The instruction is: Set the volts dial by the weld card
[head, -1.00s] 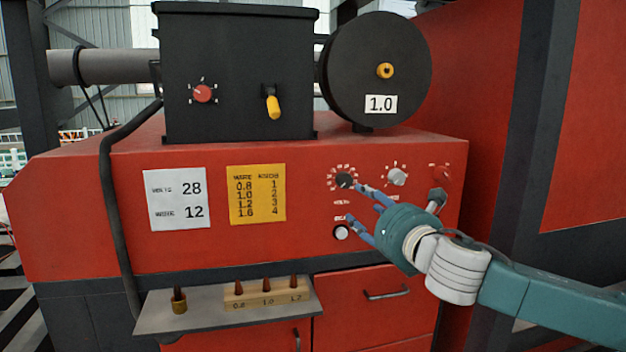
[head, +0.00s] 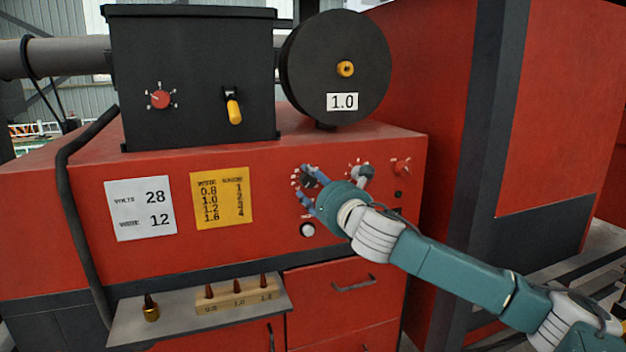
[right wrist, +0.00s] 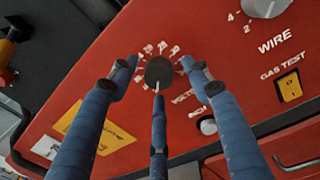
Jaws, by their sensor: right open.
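The volts dial (head: 309,180) is a dark round knob on the red machine's front, partly hidden by my fingers in the head view. In the right wrist view the dial (right wrist: 159,71) shows whole, with a white pointer line towards the picture's bottom and small white numbers around it. My right gripper (head: 307,184) is open, its blue fingers spread around the dial. I cannot tell whether they touch it. The white weld card (head: 142,209) left of the dial reads volts 28 and 12 on its lower line. My left gripper is not in view.
A grey wire knob (right wrist: 264,5) is close to the dial. A yellow gas test switch (right wrist: 290,88) and a white round button (head: 307,230) are also near. A yellow wire chart (head: 221,199) hangs beside the card. A shelf (head: 185,322) holds tips below.

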